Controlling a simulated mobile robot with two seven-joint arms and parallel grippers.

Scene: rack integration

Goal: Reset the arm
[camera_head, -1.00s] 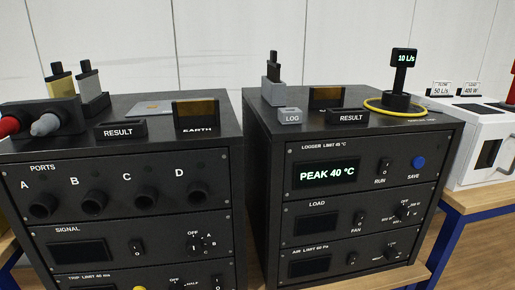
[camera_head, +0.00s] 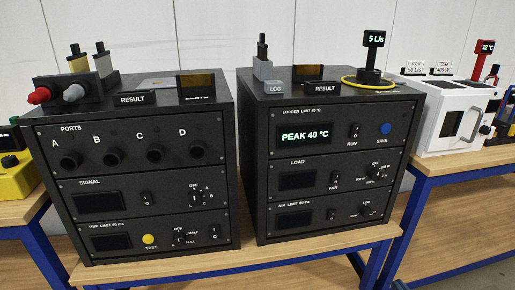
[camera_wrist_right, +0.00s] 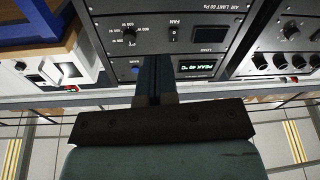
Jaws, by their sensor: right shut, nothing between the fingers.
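My right gripper (camera_wrist_right: 154,88) shows in the right wrist view. Its dark fingers are together with nothing between them. They point toward the front of the logger rack, which appears upside down there beside the lit display (camera_wrist_right: 197,66). The gap between the fingertips and the rack is hard to judge. Neither gripper shows in the head view, and my left gripper is in no view.
In the head view, the ports rack (camera_head: 140,220) and logger rack (camera_head: 345,208) stand side by side on a wooden bench (camera_head: 290,250). The logger reads PEAK 40 °C. A flow meter (camera_head: 374,40) on top reads 5 L/s. A white box (camera_head: 450,118) stands on another bench at right.

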